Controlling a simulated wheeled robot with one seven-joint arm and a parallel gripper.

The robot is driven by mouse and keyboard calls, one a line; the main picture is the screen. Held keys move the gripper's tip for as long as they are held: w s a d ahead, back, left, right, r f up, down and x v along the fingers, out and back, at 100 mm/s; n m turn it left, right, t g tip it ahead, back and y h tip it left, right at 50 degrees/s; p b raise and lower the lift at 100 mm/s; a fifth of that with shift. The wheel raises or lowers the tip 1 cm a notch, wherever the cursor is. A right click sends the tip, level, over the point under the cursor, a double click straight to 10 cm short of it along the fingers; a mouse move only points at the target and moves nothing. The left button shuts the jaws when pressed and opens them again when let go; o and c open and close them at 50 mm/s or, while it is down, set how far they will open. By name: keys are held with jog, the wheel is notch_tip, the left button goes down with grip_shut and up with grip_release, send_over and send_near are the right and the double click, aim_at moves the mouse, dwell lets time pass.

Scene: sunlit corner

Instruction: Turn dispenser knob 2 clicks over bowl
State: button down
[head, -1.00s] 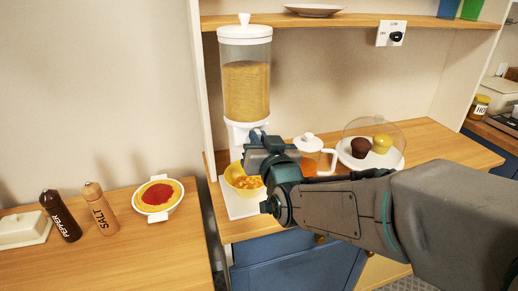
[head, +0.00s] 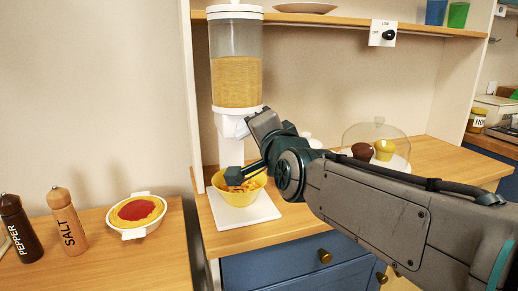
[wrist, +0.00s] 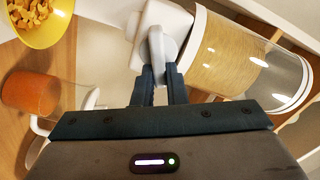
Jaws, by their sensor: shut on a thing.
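The dispenser (head: 237,82) stands on a white base, its clear hopper partly filled with tan grain; it also shows tilted in the wrist view (wrist: 235,55). Its grey-white knob (wrist: 158,48) is between my fingertips in the wrist view. My gripper (wrist: 160,75) is shut on the knob, and in the head view it sits at the dispenser's spout (head: 250,125), hiding most of the knob. The yellow bowl (head: 252,195) stands on the base below the spout, with orange-brown pieces in it. It also shows at the wrist view's top left (wrist: 45,38).
A jug of orange liquid (wrist: 40,90) stands close by, mostly hidden behind my arm in the head view. A domed plate with muffins (head: 375,145) is to the right. A pie dish (head: 137,213), salt (head: 67,220) and pepper (head: 20,230) stand on the left counter.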

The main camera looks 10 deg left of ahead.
jog(key=shift+f+m+b, duration=0.2)
jog(key=shift+m+b, duration=1)
jog(key=shift+f+m+b, duration=0.15)
jog(key=shift+m+b, duration=1)
jog(key=shift+m, duration=0.05)
jog(key=c, duration=1.5)
grip_release()
jog(key=shift+o, duration=0.2)
jog(key=shift+d, duration=0.15)
